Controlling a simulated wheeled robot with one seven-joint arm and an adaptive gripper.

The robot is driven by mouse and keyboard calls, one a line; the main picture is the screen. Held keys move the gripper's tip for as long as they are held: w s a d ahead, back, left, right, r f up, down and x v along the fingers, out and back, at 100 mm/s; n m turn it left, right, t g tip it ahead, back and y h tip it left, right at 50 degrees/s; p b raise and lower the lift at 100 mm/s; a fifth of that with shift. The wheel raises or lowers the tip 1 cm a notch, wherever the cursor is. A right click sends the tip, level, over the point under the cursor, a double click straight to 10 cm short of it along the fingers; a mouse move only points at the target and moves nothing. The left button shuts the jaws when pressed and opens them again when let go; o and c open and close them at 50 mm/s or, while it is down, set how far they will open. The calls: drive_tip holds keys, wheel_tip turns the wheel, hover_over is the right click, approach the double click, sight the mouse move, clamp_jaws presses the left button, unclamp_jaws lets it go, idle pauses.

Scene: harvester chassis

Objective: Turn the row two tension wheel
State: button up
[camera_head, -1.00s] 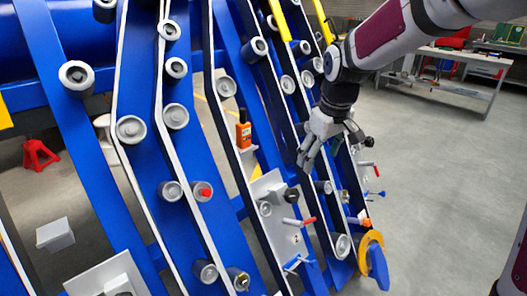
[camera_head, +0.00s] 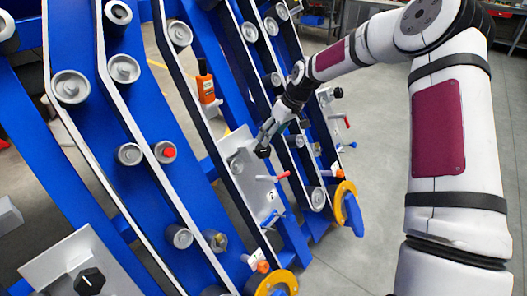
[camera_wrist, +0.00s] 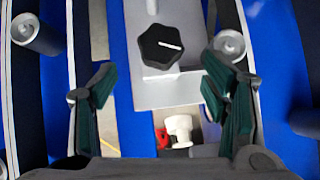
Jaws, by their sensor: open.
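A grey plate (camera_head: 235,143) that seems to bear a "2" is fixed on one blue row. A black knob (camera_head: 263,151) stands out from its upper part. In the wrist view the black knob (camera_wrist: 160,45) has a white line and lies ahead, between the fingertips in the picture, touching neither. My gripper (camera_head: 269,133) is close to the knob; in the wrist view my gripper (camera_wrist: 160,75) is open and empty. A yellow wheel with an orange part (camera_head: 270,284) is at this row's lower end, cut by the picture edge. I cannot tell which one is the tension wheel.
Another yellow wheel (camera_head: 345,193) with a blue part is on the row to the right. A red-tipped lever (camera_head: 274,177) sticks out below the knob. An orange device (camera_head: 205,85) and several grey rollers line the rows. Open floor (camera_head: 380,180) lies at right.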

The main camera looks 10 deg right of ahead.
sight(264, 150)
drive_tip(key=b+x, duration=0.1)
drive_tip(key=x, duration=0.8)
drive_tip(key=c, duration=1.2)
